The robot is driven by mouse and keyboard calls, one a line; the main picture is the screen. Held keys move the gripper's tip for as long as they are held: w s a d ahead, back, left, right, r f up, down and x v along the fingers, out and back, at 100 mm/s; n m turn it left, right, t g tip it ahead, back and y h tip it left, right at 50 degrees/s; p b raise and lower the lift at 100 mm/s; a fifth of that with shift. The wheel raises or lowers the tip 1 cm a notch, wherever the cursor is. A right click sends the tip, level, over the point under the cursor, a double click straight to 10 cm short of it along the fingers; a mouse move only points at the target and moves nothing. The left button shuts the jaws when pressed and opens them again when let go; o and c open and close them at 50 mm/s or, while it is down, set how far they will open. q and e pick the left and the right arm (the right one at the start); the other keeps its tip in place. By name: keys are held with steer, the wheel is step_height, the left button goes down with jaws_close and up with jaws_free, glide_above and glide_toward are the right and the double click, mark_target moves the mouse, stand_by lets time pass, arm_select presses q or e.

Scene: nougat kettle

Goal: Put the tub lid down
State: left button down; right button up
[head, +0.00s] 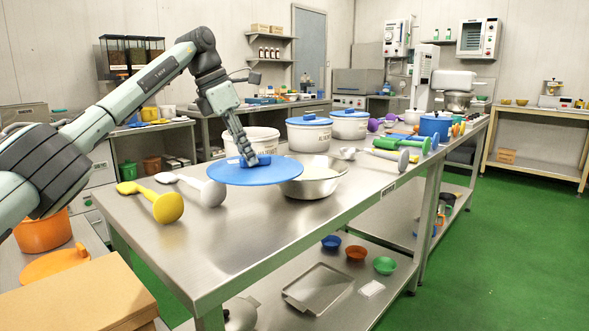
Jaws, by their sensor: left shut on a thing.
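The blue tub lid (258,175) is a wide round disc, held about level over the steel table (250,243). My left gripper (248,157) comes down from above and is shut on the lid's raised handle. The lid is in front of a white open tub (249,138) and hides its lower part. It also overlaps the left edge of a steel bowl (318,181). I cannot tell how much gap there is between lid and table. My right gripper is not in view.
A white spoon (207,191) and a yellow spoon (164,206) lie left of the lid. Two tubs with blue lids (309,133) stand behind the bowl. Green-handled tools (392,157) lie to the right. The table's front part is clear.

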arm_select(q)
steer(key=shift+s+a+f, duration=0.1)
steer(key=shift+s+a, duration=0.05)
steer(key=shift+s, duration=0.05)
steer(key=s+a+f, duration=0.2)
steer(key=s, duration=0.1)
steer(key=s+a+f+b, duration=0.1)
steer(key=s+a+f, duration=0.1)
steer(key=s, duration=0.1)
steer(key=s+a+f+b, duration=0.1)
steer(key=s+a+f, duration=0.1)
steer(key=a, duration=0.1)
steer(key=shift+s+f, duration=0.25)
steer(key=shift+s, duration=0.15)
steer(key=shift+s+f, duration=0.1)
steer(key=shift+f, duration=1.9)
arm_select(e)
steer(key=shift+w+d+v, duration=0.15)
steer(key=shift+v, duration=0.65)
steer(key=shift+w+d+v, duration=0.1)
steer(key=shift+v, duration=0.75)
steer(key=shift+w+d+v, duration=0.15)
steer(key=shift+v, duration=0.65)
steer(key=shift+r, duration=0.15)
arm_select(q)
steer(key=shift+f, duration=0.2)
steer(key=c, duration=1.5)
jaws_free()
steer(key=shift+o, duration=0.2)
